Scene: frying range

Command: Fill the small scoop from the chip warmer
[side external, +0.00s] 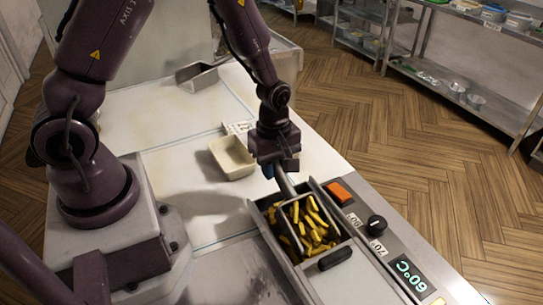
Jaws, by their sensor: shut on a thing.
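The chip warmer (268,237) is a metal trough set in the counter at the lower middle, with yellow chips (313,228) in it. A small metal scoop (283,183) reaches down into it. Its handle slopes from my gripper to a rectangular rim that seems to frame many of the chips. I cannot tell how many lie inside the scoop and how many lie under it. My gripper (275,168) is above the far end of the warmer, shut on the scoop's handle. The fingertips are partly hidden.
A larger metal scoop (197,76) lies at the back. Right of the warmer are an orange switch (341,192), a black knob (377,225) and a 60°C display (408,276).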

